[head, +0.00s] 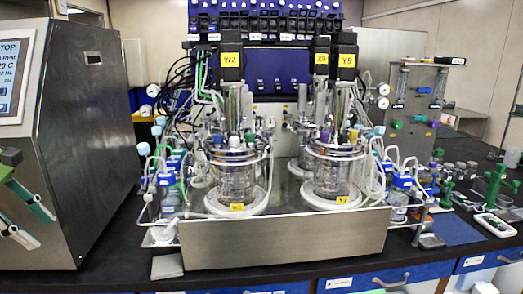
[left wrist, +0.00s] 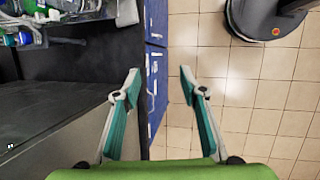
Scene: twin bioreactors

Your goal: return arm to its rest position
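My left gripper (head: 43,228) shows at the left edge of the head view, in front of the steel cabinet. In the left wrist view my left gripper (left wrist: 160,76) has its two green-padded fingers spread wide with nothing between them. It hangs over the gap between the bench edge and the tiled floor. My right gripper is in neither view.
Twin glass bioreactors, W2 (head: 236,180) and Y9 (head: 332,172), stand in a steel tray (head: 285,240) on the black bench. A steel cabinet (head: 88,130) stands at left. Bottles and racks crowd the right. Tiled floor (left wrist: 240,110) lies open beside the blue drawers (left wrist: 156,90).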

